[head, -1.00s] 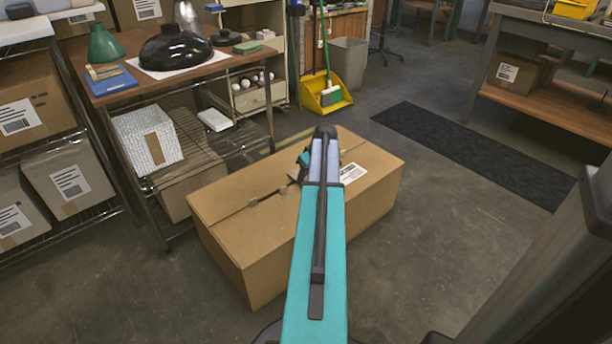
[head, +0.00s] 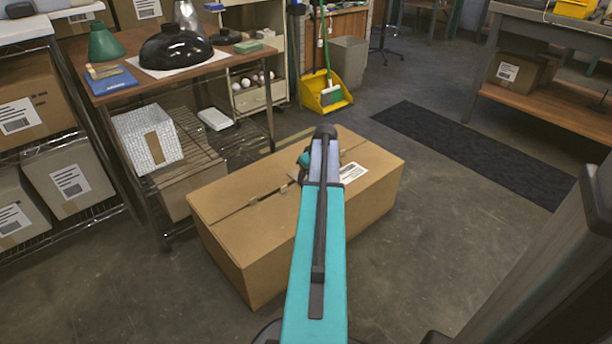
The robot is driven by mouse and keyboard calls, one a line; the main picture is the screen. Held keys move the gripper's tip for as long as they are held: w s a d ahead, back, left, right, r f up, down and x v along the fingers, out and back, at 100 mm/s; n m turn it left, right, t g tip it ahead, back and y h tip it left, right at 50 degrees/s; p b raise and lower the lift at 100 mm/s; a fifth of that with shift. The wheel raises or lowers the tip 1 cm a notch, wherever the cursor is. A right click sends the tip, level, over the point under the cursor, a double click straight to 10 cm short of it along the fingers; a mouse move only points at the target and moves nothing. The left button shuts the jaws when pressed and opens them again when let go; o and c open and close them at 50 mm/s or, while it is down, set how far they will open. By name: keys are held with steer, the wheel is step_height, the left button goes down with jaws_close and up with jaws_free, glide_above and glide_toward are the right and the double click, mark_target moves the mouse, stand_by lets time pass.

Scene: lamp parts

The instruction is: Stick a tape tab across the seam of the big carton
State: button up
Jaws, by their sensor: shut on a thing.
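The big carton (head: 255,240) is a closed brown box on the floor in the middle of the head view. Its seam (head: 228,212) runs lengthwise along the top, with small pale marks (head: 253,201) on it. A white label (head: 352,173) lies near its far right end. My teal arm reaches over the carton and covers part of the top. My gripper (head: 297,173) is mostly hidden at the arm's far end, over the carton near the seam. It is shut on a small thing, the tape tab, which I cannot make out. I cannot tell whether it touches the carton.
A wooden table (head: 205,66) with a black lamp shade (head: 176,47) and a green shade (head: 104,42) stands behind left. A shelf with cartons is at the far left. A yellow dustpan (head: 328,95) stands behind. Floor right of the carton is clear up to a dark mat (head: 470,150).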

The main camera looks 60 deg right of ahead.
steer(key=shift+f, duration=0.35)
stand_by(0.8)
steer(key=o, duration=1.1)
steer(key=shift+r, duration=0.1)
steer(key=p+v, duration=0.5)
steer(key=v, duration=0.8)
steer(key=shift+r, duration=0.3)
steer(key=shift+s, duration=0.1)
